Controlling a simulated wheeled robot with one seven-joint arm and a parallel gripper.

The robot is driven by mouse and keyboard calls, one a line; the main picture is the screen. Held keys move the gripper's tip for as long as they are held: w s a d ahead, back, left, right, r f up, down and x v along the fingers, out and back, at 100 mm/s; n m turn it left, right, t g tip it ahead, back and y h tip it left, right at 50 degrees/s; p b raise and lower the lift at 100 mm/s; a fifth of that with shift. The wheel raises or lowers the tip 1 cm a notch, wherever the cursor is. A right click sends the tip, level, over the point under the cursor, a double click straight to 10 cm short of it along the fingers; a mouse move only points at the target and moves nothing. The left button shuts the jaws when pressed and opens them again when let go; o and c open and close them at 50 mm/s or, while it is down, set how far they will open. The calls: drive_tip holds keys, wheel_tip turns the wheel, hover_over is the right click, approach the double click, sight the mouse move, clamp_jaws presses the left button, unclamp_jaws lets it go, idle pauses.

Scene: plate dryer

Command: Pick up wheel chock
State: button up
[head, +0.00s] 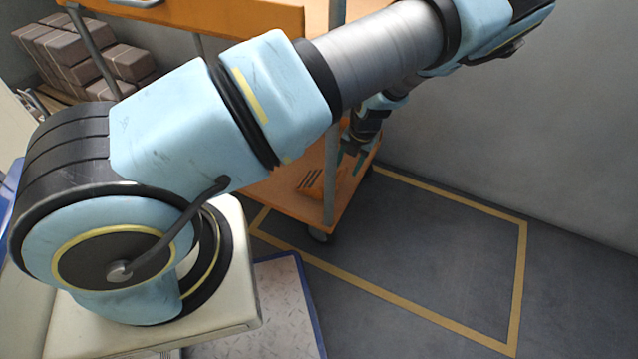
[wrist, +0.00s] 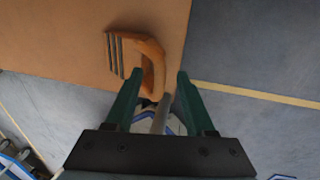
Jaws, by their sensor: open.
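The orange wheel chock (head: 312,183) lies on the lower shelf of the orange cart (head: 347,196), near its right end. It has dark ribs on one side, and my arm covers part of the cart above it. In the wrist view the chock (wrist: 152,62) shows its ribbed block and a curved handle. My gripper (head: 350,160) is above the shelf beside the chock. In the wrist view my gripper (wrist: 156,76) is open, with its two green fingers spread on either side of the handle's near end. I cannot tell whether they touch it.
A cart post (head: 331,150) stands close to my gripper. The cart's upper shelf (head: 230,14) is above. Stacked brown blocks (head: 75,52) stand at the back left. A grey wall is behind. The floor inside the yellow tape rectangle (head: 430,190) is clear.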

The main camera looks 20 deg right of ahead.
sight(322, 178)
drive_tip(key=f, duration=0.2)
drive_tip(key=f+b, duration=0.1)
drive_tip(key=f, duration=0.1)
drive_tip(key=a+f+b, duration=0.1)
drive_tip(key=f, duration=0.1)
drive_tip(key=shift+w+f, duration=0.25)
drive_tip(key=shift+w, duration=0.05)
drive_tip(key=shift+c, duration=0.4)
clamp_jaws()
idle(0.7)
